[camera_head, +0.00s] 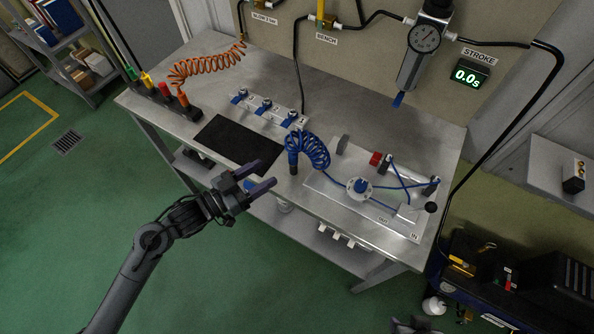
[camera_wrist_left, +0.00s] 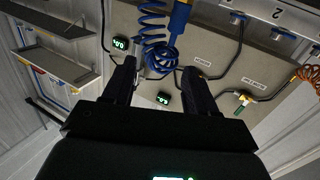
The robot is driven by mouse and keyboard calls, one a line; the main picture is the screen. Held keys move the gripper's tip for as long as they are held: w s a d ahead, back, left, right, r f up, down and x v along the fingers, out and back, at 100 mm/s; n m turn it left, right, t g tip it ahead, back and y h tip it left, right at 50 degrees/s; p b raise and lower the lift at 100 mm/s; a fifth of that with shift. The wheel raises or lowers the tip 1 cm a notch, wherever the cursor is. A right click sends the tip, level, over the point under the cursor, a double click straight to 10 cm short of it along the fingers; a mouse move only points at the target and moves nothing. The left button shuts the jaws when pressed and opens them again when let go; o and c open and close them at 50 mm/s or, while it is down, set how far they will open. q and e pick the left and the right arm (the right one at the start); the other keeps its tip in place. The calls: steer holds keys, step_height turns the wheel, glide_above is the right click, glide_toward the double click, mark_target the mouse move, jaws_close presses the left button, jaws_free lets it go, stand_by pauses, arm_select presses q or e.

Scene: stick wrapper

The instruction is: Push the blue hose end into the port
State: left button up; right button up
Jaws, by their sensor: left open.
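A coiled blue hose (camera_head: 312,150) stands on the bench right of a black mat. Its thicker, dark blue end piece (camera_head: 293,152) is upright at the coil's left side. The wrist view shows the coil (camera_wrist_left: 152,30) and a blue cylindrical piece (camera_wrist_left: 180,15) beyond my fingers. My left gripper (camera_head: 263,176) is open and empty, left of and nearer than the hose end, apart from it. Its two fingers also show in the wrist view (camera_wrist_left: 156,68). A valve manifold (camera_head: 268,108) with blue levers stands behind the mat. I cannot tell which opening is the port.
A metal plate (camera_head: 335,190) on the right carries a round blue-knobbed part, blue tubing and IN and OUT labels. The black mat (camera_head: 238,146) is bare. Coloured upright pieces (camera_head: 165,90) stand at the left end. A gauge (camera_head: 425,38) hangs above. A dark part at the bottom edge may be my right gripper (camera_head: 412,326).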

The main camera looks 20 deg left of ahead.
arm_select(q)
steer(key=b, duration=0.4)
glide_toward(293, 156)
step_height(293, 156, down, 2)
steer(key=shift+m, duration=0.3)
steer(key=b+x, duration=0.1)
steer(key=x, duration=0.4)
steer(key=shift+w+a+f+b, duration=0.1)
steer(key=shift+w+f+b, duration=0.1)
steer(key=shift+w+b, duration=0.15)
steer(key=shift+w+r, duration=0.1)
steer(key=shift+w, duration=0.25)
steer(key=shift+r+b+x, duration=0.15)
steer(key=shift+b+x, duration=0.25)
steer(key=shift+x, duration=0.75)
steer(key=shift+r+b+x, duration=0.15)
steer(key=shift+b+x, duration=0.2)
steer(key=shift+x, duration=0.75)
arm_select(e)
step_height(293, 156, down, 9)
steer(key=shift+f, duration=0.15)
arm_select(q)
steer(key=shift+s, duration=0.1)
arm_select(e)
steer(key=shift+s, duration=0.1)
arm_select(q)
steer(key=c, duration=1.1)
arm_select(e)
steer(key=shift+d, duration=0.1)
